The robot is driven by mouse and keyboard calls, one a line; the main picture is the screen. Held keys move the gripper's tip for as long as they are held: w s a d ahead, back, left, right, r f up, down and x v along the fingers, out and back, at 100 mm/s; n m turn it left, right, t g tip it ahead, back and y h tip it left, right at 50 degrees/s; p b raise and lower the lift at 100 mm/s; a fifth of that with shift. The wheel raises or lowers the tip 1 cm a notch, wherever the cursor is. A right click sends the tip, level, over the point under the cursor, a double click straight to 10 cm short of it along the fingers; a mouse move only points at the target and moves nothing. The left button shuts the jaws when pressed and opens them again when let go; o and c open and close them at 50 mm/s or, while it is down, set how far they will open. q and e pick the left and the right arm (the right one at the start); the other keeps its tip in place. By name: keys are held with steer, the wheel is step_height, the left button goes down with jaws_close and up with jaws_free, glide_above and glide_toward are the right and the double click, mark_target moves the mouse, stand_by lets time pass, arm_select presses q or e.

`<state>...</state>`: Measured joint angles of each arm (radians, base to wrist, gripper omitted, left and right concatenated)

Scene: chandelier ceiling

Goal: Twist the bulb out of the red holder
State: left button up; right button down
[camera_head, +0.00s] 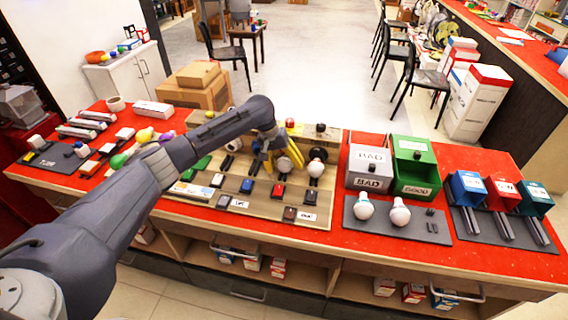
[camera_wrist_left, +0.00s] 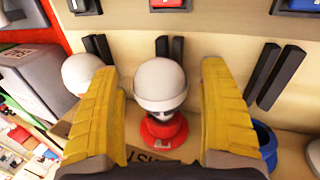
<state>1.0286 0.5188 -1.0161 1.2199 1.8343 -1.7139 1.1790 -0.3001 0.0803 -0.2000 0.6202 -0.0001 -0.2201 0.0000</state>
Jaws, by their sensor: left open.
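The red holder (camera_wrist_left: 163,132) stands low in the middle of the left wrist view. A white bulb (camera_wrist_left: 161,84) sits upright in it, with a dark and silvery neck between. My left gripper (camera_wrist_left: 160,70) is open; its two yellow fingers stand on either side of the bulb, with gaps showing on both sides. In the head view, my left gripper (camera_head: 279,158) is over the wooden board, beside a white bulb (camera_head: 284,164) that it partly covers. The red holder cannot be made out there. My right gripper is not in view.
Another white bulb (camera_wrist_left: 82,74) stands close by the left finger; a blue holder (camera_wrist_left: 264,146) is by the right one. In the head view, the grey BAD box (camera_head: 369,167) and green GOOD box (camera_head: 414,168) stand right of the board, with two bulbs in front.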

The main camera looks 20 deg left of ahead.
mark_target(286, 178)
arm_select(q)
steer(key=c, duration=1.3)
steer(key=shift+h, duration=0.4)
steer(key=shift+c, duration=0.2)
steer(key=shift+h, duration=0.3)
steer(key=shift+c, duration=0.5)
steer(key=shift+s+d, duration=0.15)
steer(key=shift+s, duration=1.6)
steer(key=shift+s, duration=0.1)
steer(key=shift+r, duration=4.05)
